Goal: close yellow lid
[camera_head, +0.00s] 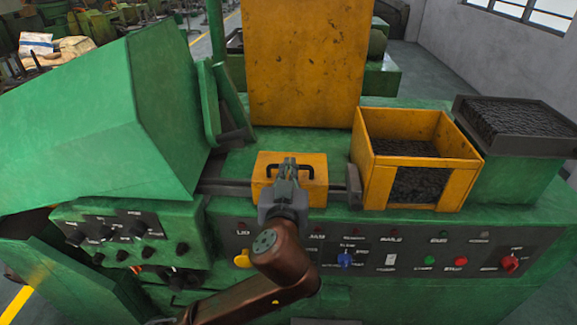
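A small yellow block or cover (262,163) with a black bar handle (311,172) sits at the middle of the green machine. Behind it a large, scuffed yellow panel (300,60) stands upright. I cannot tell which of the two is the yellow lid. My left gripper (286,170) is in front of the small yellow piece, its fingertips overlapping the handle's middle in the picture. The fingers look close together; whether they grip or touch the handle cannot be seen. My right gripper is not in view.
An open yellow bin (375,186) holding dark small parts stands to the right, with a dark filled tray (515,118) beyond it. A tilted green housing (110,120) rises at the left. A control panel (400,250) with knobs and buttons lies below.

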